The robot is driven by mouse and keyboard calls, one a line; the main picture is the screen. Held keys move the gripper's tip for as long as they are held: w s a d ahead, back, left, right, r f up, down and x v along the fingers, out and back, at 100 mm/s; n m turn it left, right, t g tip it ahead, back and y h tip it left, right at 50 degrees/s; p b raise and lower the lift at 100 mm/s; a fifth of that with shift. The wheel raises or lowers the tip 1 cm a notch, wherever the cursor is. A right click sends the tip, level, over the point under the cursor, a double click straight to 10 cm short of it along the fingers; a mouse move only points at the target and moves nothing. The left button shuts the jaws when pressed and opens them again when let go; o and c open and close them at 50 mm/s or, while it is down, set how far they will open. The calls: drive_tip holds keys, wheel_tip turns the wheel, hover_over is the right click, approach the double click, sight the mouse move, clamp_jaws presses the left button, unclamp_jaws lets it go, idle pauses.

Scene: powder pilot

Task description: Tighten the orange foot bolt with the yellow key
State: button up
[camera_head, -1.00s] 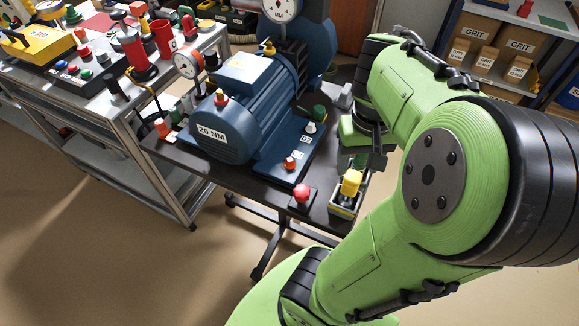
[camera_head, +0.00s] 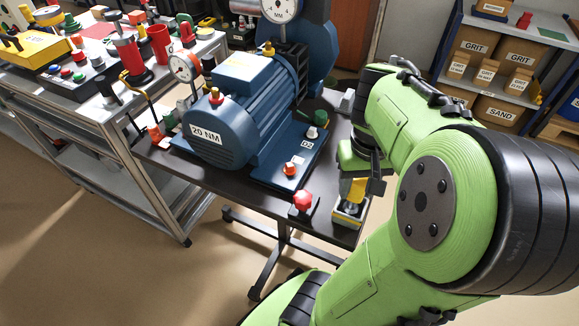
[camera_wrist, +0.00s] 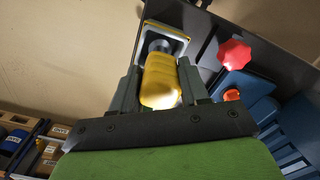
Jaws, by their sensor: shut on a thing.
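The yellow key (camera_wrist: 162,82) is between the two fingers of my gripper (camera_wrist: 160,76) in the wrist view. In the head view the key (camera_head: 354,189) is over a small yellow-edged stand (camera_head: 337,219) at the table's front right corner. A silvery round part shows below the key; I cannot tell whether the key is clear of the stand. The orange foot bolt (camera_head: 290,169) is on the blue motor base, left of and behind the key. It also shows in the wrist view (camera_wrist: 232,95), right of my gripper. My gripper is apart from the bolt.
A red star knob (camera_head: 303,200) stands between the bolt and the stand. The blue motor (camera_head: 225,130), marked 20 NM, fills the dark table's middle. A metal cart (camera_head: 130,125) with tools stands left. Shelves with cartons (camera_head: 505,60) stand at the back right.

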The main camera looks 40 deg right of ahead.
drive_tip(key=shift+r+p, duration=2.45)
drive_tip(key=shift+r, duration=0.15)
drive_tip(key=shift+c, duration=0.4)
drive_tip(key=shift+f, duration=0.1)
drive_tip(key=shift+w, duration=0.45)
drive_tip(key=w+a+n+b, duration=0.1)
drive_tip(key=w+n, duration=0.7)
drive_tip(key=w, duration=0.8)
drive_tip(key=shift+a+n+b, duration=0.35)
drive_tip(key=shift+a+n, duration=0.05)
